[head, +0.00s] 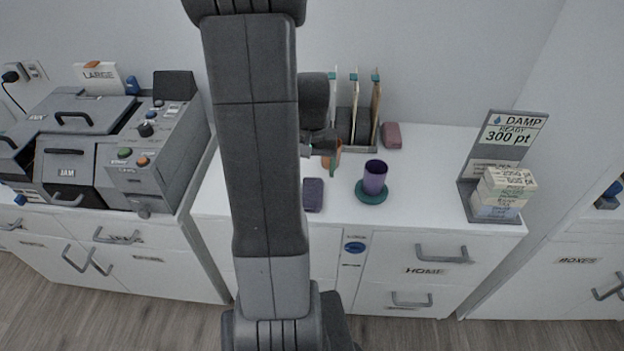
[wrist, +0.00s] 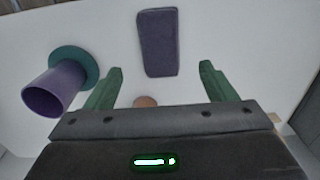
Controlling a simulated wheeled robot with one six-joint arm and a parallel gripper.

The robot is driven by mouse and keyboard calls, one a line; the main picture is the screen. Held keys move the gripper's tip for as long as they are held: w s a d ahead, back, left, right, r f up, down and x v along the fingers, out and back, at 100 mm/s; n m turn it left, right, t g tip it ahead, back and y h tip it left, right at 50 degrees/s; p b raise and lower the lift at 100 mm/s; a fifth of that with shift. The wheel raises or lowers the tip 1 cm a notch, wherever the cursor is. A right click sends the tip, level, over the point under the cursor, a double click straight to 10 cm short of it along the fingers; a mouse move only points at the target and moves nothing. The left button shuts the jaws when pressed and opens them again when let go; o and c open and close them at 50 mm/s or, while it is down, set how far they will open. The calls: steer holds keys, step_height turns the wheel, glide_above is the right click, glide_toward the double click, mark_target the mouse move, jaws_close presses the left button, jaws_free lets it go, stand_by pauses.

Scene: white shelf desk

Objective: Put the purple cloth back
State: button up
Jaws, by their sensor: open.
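The purple cloth (head: 313,194) is a flat, dark purple rectangle lying on the white desk top near its front edge. In the wrist view the cloth (wrist: 158,42) lies ahead of and roughly between my two green fingertips, apart from them. My gripper (wrist: 161,68) is open, with nothing between the fingertips. In the head view my gripper (head: 333,165) is above the desk, behind the cloth, and partly hidden by my arm.
A purple cup (head: 375,177) stands on a green saucer (head: 371,197) right of the cloth. A mauve block (head: 391,135) lies near a divider rack (head: 358,125). A DAMP sign stand (head: 515,140) with stacked boxes is at right. Grey machines (head: 150,150) stand left.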

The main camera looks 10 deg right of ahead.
mark_target(312, 191)
steer(key=shift+r, duration=1.8)
steer(key=shift+f, duration=0.1)
step_height(312, 191, down, 12)
steer(key=shift+b, duration=0.55)
steer(key=shift+w+r, duration=0.1)
steer(key=shift+r, duration=1.05)
